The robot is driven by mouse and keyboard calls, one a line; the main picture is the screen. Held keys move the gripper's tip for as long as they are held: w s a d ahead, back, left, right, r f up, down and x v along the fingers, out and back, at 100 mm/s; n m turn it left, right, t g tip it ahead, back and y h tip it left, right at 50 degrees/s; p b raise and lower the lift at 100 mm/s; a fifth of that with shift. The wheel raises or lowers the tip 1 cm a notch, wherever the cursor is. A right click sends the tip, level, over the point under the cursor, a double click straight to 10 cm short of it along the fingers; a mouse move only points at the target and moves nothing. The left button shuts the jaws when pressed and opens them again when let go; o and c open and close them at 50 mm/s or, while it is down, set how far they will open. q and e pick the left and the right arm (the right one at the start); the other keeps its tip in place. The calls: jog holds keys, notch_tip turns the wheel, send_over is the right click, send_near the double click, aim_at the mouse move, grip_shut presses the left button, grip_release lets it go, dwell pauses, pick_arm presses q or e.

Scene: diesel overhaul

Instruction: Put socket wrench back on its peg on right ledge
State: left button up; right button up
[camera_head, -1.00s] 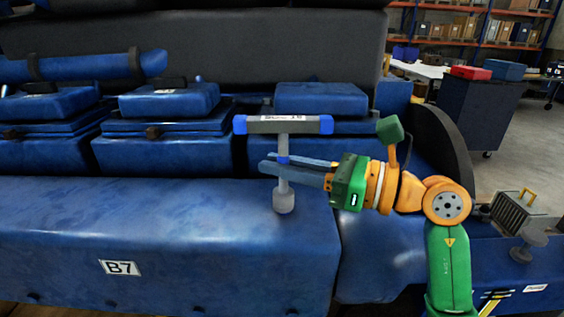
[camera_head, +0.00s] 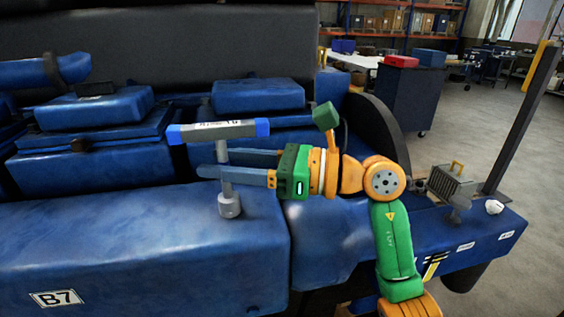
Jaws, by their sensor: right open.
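The socket wrench (camera_head: 226,189) is a grey T-shaped tool with a blue-ended, labelled crossbar and a round socket at its foot. It stands about upright, its foot over the top of the blue block marked B7 (camera_head: 130,240); I cannot tell whether it touches the block. My right gripper (camera_head: 213,164) is open, one finger on the near side of the shaft and one behind it. The right ledge (camera_head: 490,238) is blue and labelled, at the right. I cannot make out a peg for certain. My left gripper is not in view.
On the right ledge stand a finned grey box (camera_head: 452,184) with a yellow handle, a small grey knobbed part (camera_head: 457,207) and a white item (camera_head: 494,207). A dark post (camera_head: 520,125) rises at the ledge's far end. Blue engine covers (camera_head: 258,95) lie behind the wrench.

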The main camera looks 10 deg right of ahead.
jog(key=b+v, duration=0.3)
jog(key=v, duration=0.8)
jog(key=shift+d+b, duration=0.2)
jog(key=shift+b, duration=0.1)
jog(key=shift+s+f, duration=0.1)
jog(key=shift+f, duration=0.05)
